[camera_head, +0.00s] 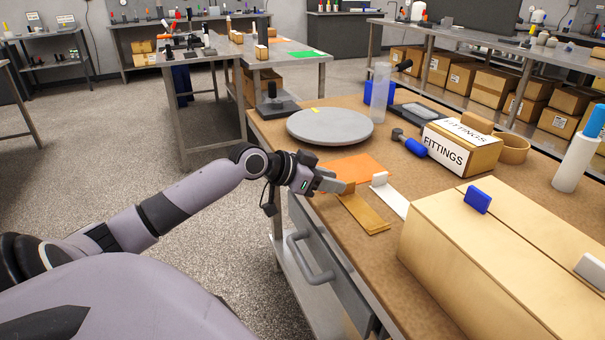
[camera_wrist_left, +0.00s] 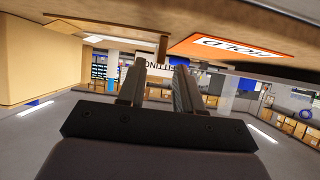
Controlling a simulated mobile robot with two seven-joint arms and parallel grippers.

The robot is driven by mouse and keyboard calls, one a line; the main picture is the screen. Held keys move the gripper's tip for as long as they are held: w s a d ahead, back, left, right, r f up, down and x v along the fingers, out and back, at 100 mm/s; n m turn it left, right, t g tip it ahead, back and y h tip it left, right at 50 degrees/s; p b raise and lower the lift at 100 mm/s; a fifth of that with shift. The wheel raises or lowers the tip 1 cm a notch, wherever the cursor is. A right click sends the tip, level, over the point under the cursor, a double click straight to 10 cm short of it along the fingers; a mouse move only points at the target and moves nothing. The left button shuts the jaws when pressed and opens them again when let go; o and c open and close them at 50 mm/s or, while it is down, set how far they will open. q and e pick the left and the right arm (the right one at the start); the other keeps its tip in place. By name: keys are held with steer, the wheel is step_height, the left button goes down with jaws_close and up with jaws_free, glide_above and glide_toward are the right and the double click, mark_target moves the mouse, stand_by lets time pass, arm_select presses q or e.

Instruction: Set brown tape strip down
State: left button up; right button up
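The brown tape strip (camera_head: 366,213) lies flat on the brown worktop near its front edge, with a small upright tab at its far end. In the left wrist view the strip (camera_wrist_left: 122,32) runs along the top of the upside-down picture, its tab (camera_wrist_left: 163,48) showing between and just above the fingertips. My left gripper (camera_head: 335,184) is low over the table edge, right by that tab. Its two fingers (camera_wrist_left: 160,68) stand apart with a clear gap, and neither visibly presses on the tab. My right gripper is not in view.
An orange card (camera_head: 352,169) lies behind the strip, marked HOLD in the wrist view. A white strip (camera_head: 396,203) lies just right of it. A large cardboard box (camera_head: 480,260) blocks the right. A grey turntable (camera_head: 330,126) and a FITTINGS box (camera_head: 461,147) stand farther back.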

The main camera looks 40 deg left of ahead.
arm_select(q)
steer(key=v, duration=0.8)
steer(key=shift+s+r, duration=0.15)
steer(key=shift+s, duration=0.15)
steer(key=shift+a, duration=0.1)
steer(key=shift+s, duration=0.1)
stand_by(0.4)
